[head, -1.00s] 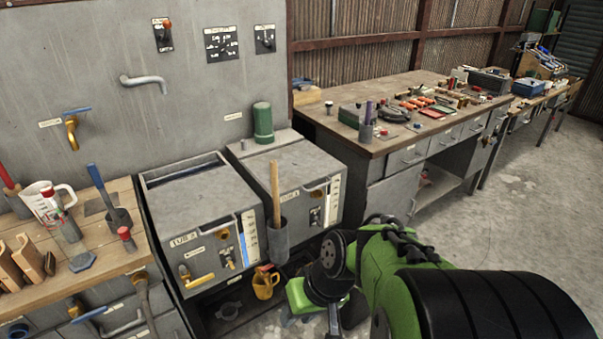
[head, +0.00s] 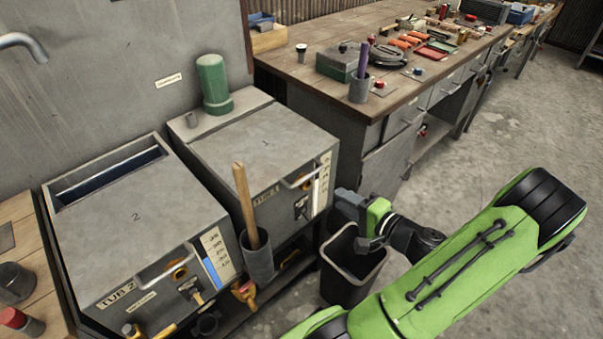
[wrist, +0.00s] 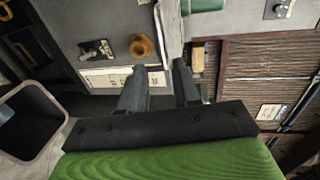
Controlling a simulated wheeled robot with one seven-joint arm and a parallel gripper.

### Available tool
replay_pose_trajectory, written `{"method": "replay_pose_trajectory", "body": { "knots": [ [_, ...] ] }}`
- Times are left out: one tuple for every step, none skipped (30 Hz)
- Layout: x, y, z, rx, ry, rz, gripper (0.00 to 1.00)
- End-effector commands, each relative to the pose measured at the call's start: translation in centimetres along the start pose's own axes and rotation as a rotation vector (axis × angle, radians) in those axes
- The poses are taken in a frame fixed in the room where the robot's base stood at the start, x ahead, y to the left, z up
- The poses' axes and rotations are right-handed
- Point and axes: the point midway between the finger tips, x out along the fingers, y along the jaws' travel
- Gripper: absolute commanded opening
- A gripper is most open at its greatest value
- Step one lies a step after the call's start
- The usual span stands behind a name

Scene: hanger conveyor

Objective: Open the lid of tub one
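A bar handle (head: 298,180) sits near the top front edge. My gripper (head: 345,202) is beside the tub's front right corner, apart from the handle. In the wrist view my gripper's two fingers (wrist: 160,88) are apart with nothing between them. A grey tub front with a black switch (wrist: 97,50) and a brass fitting (wrist: 141,46) shows beyond them.
Tub two (head: 135,220) stands left of tub one, with a slot at its back. A stick stands in a grey holder (head: 257,262) at the front. A dark bin (head: 345,265) is below my gripper. A green canister (head: 213,85) stands behind tub one; a workbench (head: 310,75) is right.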

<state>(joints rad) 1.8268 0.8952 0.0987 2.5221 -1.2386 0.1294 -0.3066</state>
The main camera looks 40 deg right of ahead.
Motion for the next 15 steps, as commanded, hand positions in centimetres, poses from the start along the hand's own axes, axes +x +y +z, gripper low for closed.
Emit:
{"method": "replay_pose_trajectory", "body": {
  "knots": [
    [1.2, 0.1, 0.2, -0.002, -0.008, -0.001, 0.32],
    [1.9, 0.2, 0.2, -0.003, -0.009, -0.001, 0.32],
    [2.9, 0.2, 0.2, -0.002, -0.010, -0.001, 0.32],
    [3.7, 0.2, 0.3, -0.002, -0.011, -0.001, 0.32],
    [4.5, 0.2, 0.3, -0.002, -0.011, -0.001, 0.32],
    [5.5, 0.2, 0.3, -0.003, -0.010, 0.000, 0.32],
    [6.3, 0.2, 0.3, -0.004, -0.010, -0.001, 0.32],
    [7.0, 0.2, 0.3, -0.004, -0.010, -0.001, 0.32],
    [8.1, 0.2, 0.3, -0.005, -0.011, 0.000, 0.32],
    [8.8, 0.2, 0.3, -0.004, -0.011, 0.001, 0.32],
    [9.6, 0.2, 0.3, -0.004, -0.010, 0.000, 0.32],
    [10.5, 0.1, 0.3, -0.004, -0.011, 0.000, 0.32],
    [11.2, 0.1, 0.3, -0.005, -0.009, 0.000, 0.32],
    [11.8, 0.1, 0.3, -0.004, -0.009, 0.000, 0.32],
    [12.5, 0.1, 0.3, -0.005, -0.008, 0.001, 0.32]
  ]
}}
